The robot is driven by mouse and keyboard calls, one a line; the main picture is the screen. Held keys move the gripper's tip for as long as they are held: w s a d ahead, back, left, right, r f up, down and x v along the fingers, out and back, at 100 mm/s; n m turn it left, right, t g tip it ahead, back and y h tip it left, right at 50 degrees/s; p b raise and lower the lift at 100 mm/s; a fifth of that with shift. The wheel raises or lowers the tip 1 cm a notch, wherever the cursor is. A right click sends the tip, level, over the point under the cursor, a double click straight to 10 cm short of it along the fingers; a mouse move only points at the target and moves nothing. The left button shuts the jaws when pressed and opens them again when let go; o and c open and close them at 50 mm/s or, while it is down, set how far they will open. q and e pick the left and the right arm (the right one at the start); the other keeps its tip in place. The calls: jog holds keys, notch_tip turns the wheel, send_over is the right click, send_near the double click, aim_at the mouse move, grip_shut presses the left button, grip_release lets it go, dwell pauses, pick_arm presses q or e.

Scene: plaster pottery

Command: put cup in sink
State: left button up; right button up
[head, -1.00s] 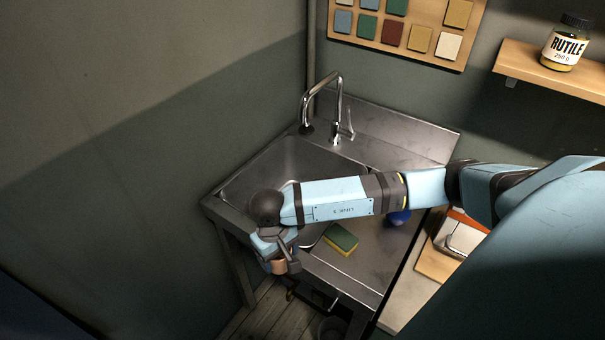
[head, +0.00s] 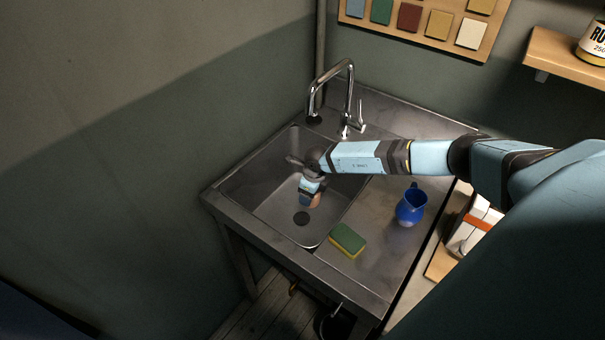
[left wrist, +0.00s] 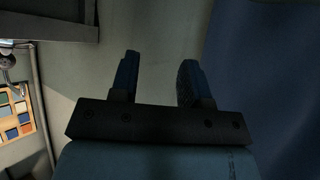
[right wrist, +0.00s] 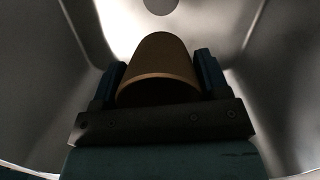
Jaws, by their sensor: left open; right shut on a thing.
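The cup is tan-brown and shows between the fingers in the right wrist view (right wrist: 158,70). In the head view the cup (head: 313,200) is a small brown shape at the end of my right gripper (head: 309,193). My right gripper is shut on the cup and holds it over the steel sink basin (head: 262,190), near the drain hole. Whether the cup touches the basin floor cannot be told. My left gripper (left wrist: 158,80) is open and empty in the left wrist view, away from the sink; the head view does not show it.
A chrome faucet (head: 347,95) stands behind the basin. A green and yellow sponge (head: 347,240) and a blue jug (head: 411,206) stand on the steel drainboard (head: 380,240) to the right. A wall shelf (head: 560,60) is at the upper right.

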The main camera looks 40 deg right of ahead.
jog(key=d+f+m, duration=0.1)
jog(key=f, duration=0.3)
jog(key=d+f+m+b, duration=0.1)
jog(key=d+f+m, duration=0.1)
jog(key=f, duration=0.2)
jog(key=w+d+f+m, duration=0.1)
jog(key=d+f+m, duration=0.1)
jog(key=f, duration=0.2)
jog(key=shift+f+h, duration=0.2)
jog(key=shift+h, duration=0.1)
pick_arm(q)
jog(key=shift+s+d+f, duration=0.1)
jog(key=shift+d+f, duration=0.1)
jog(key=shift+f, duration=0.25)
jog(key=shift+d+f, duration=0.2)
jog(key=shift+f, duration=0.25)
pick_arm(e)
jog(key=shift+r, duration=0.1)
pick_arm(q)
jog(key=shift+b, duration=0.35)
pick_arm(e)
jog(key=shift+f, duration=0.25)
jog(key=o, duration=1)
jog(key=shift+r, duration=0.1)
